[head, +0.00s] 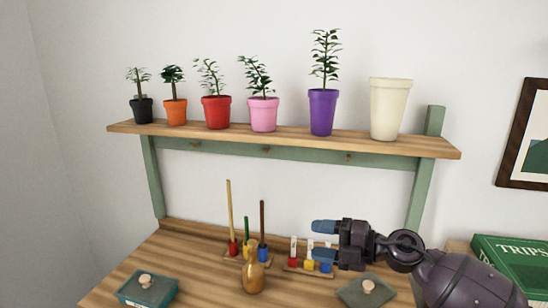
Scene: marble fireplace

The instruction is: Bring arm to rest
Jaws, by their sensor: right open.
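My right gripper (322,241) reaches in from the lower right, its blue-tipped fingers pointing left and spread apart. Nothing shows held between them. It is in front of a small wooden stand (293,266) with red, yellow and blue blocks and white pieces, and hides part of it. Whether it touches the stand I cannot tell. My left gripper is not in view.
A wooden shelf (440,150) above the desk (210,280) carries several potted plants and an empty cream pot (390,108). On the desk are a peg stand (232,260), a brown gourd-shaped object (254,279), a teal box (148,289) and a grey-green lidded box (352,292). A green book (505,262) lies right.

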